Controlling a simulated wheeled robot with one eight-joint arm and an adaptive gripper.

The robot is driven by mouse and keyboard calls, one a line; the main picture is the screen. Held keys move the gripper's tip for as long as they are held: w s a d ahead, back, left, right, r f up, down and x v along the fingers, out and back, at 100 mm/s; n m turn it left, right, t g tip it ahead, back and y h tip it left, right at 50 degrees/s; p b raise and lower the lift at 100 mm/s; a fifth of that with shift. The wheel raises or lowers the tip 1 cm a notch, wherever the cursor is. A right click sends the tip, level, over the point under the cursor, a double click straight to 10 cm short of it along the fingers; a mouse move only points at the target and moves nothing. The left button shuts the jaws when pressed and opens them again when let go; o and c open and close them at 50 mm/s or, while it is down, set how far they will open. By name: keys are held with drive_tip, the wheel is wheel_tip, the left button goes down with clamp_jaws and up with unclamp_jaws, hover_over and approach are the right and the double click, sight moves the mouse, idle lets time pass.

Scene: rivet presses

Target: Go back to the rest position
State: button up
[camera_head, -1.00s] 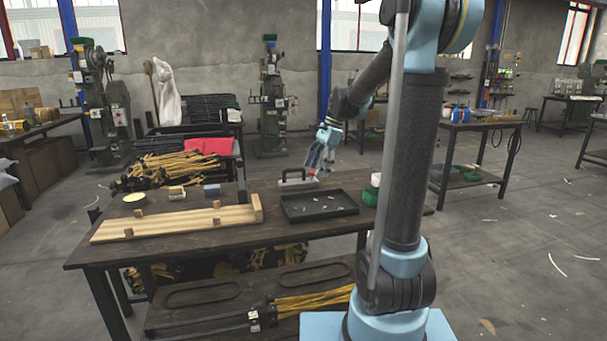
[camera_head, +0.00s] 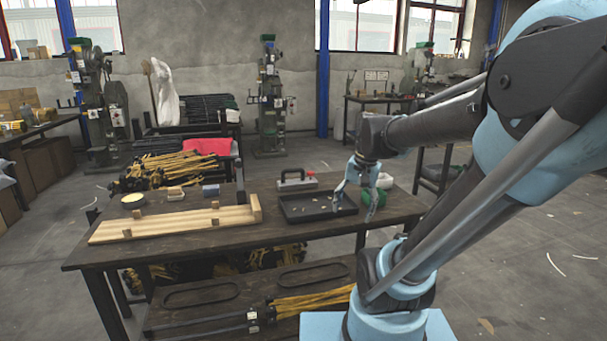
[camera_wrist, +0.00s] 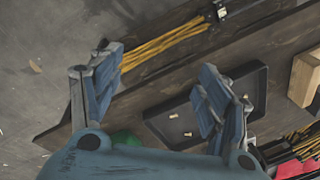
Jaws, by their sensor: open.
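My gripper (camera_head: 357,205) is open and empty in the head view, in front of and above the right end of the black tray (camera_head: 297,216). In the wrist view my gripper (camera_wrist: 157,85) has its two blue-padded fingers spread wide, with nothing between them. The tray also shows in the wrist view (camera_wrist: 259,88), partly hidden behind the right finger, with several small pale pieces inside. My arm reaches in from the right side of the head view, bent over the table's right end.
The dark wooden table (camera_head: 165,251) holds a long wooden board (camera_head: 165,227), a grey-handled tool (camera_head: 292,180), small blocks and a green item (camera_head: 371,197) near the gripper. Yellow-black rods (camera_head: 318,301) lie on the lower shelf. Floor right of the table is open.

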drive_tip(key=s+d+f+n+h, duration=0.1)
drive_tip(key=s+d+f+n, duration=0.3)
drive_tip(key=s+f, duration=0.4)
drive_tip(key=shift+s+f+n+t+h, duration=0.15)
drive_tip(key=shift+s+n+t+h, duration=0.15)
drive_tip(key=shift+s+n+t, duration=0.15)
drive_tip(key=shift+d, duration=0.1)
idle(0.3)
